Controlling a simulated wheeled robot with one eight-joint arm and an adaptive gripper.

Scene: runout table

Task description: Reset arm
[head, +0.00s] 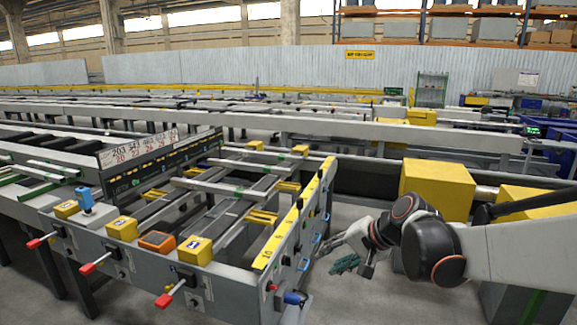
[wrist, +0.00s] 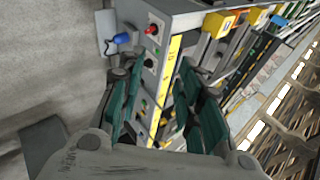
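My arm (head: 430,245) reaches in from the right in the head view. My gripper (head: 338,254) is to the right of the runout table's end, beside its row of blue handles (head: 316,240), and appears apart from it. In the wrist view my gripper (wrist: 160,75) has its two teal-padded fingers spread, with nothing between them. The grey runout table (head: 225,292) with its yellow edge strip (head: 292,222) shows beyond the fingers, also in the wrist view (wrist: 178,18).
Red-tipped levers (head: 88,268) and yellow boxes (head: 196,250) line the table's front. A large yellow block (head: 437,188) stands behind my arm. Another yellow block (head: 535,200) is at the right. Bare concrete floor (head: 355,300) lies below my gripper.

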